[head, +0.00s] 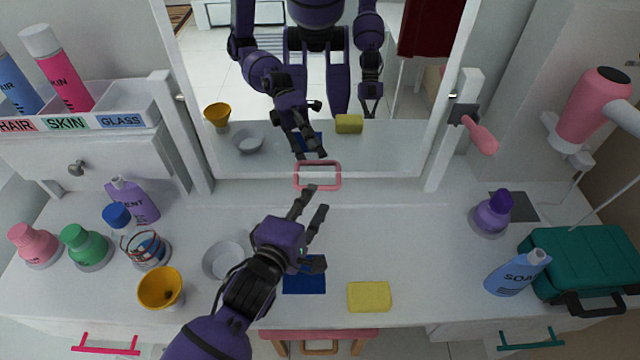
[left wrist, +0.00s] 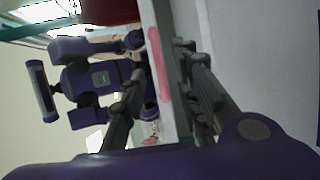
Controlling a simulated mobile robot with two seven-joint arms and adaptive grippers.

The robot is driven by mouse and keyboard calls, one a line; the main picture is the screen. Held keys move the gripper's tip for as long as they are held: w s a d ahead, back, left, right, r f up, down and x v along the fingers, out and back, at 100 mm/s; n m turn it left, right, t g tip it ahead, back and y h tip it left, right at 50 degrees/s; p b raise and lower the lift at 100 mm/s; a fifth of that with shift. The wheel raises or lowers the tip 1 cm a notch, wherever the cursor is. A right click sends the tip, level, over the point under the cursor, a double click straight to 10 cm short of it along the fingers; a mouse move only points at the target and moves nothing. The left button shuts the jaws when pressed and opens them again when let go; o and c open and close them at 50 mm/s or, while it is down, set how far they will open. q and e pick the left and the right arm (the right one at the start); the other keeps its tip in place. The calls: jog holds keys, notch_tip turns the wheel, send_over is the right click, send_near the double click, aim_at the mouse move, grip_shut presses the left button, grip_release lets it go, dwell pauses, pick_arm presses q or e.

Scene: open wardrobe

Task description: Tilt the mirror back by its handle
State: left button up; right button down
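The mirror (head: 400,140) stands upright at the back of the white dresser between two white posts. Its pink loop handle (head: 318,187) is at the middle of its bottom edge. My left gripper (head: 313,199) is just in front of and below the handle, fingers spread and empty. In the left wrist view, a pink bar of the handle (left wrist: 159,65) shows between the open fingers (left wrist: 160,75); I cannot tell whether they touch it. My right gripper shows only as a reflection in the mirror.
A grey bowl (head: 224,260), yellow cup (head: 161,289), blue cloth (head: 304,276) and yellow sponge (head: 369,297) lie near my left arm. Bottles stand at left. The dresser's centre right is clear.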

aim_at(319, 186)
pick_arm(q)
jog(key=x, duration=0.5)
jog(key=shift+w+d, duration=0.15)
jog(key=shift+w, duration=0.1)
grip_shut()
